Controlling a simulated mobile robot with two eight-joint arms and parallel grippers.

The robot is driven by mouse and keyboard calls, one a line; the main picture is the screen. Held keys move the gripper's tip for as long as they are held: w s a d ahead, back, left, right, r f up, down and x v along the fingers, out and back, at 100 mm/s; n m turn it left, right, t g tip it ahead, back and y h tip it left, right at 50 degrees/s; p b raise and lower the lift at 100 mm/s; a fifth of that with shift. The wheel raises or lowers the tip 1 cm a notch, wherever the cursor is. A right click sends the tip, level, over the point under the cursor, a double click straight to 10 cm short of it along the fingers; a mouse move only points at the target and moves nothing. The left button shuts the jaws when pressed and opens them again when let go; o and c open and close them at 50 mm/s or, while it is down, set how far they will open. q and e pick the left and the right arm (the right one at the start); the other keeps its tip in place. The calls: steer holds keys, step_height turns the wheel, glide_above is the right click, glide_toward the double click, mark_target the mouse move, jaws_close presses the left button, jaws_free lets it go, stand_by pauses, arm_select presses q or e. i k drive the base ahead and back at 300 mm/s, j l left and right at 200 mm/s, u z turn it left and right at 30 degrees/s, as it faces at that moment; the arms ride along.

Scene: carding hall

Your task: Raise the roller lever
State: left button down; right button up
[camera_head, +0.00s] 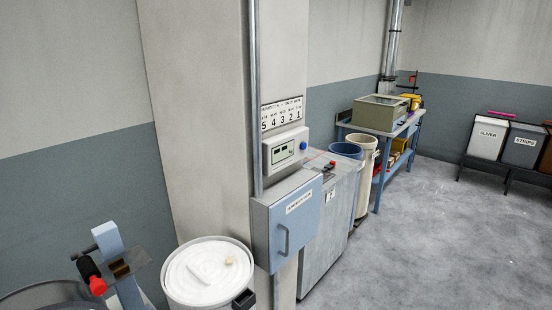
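At the lower left, a black lever-like part with a red end (95,280) sits beside a light blue upright post (118,262). Its red end points down toward the bottom of the picture. It looks like the roller lever, but no label shows on it. A small brownish block or opening (120,268) and a grey plate are on the post next to it. The rollers cannot be made out. Neither of my grippers shows in the view.
A white round can (208,268) stands right of the lever, against a pillar (200,110). A blue-grey box with a handle (287,222) and a grey cabinet (328,245) follow. A blue workbench (378,160) and labelled bins (488,138) stand farther back. The right floor is clear.

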mark_target(91, 275)
steer(key=u, duration=1.45)
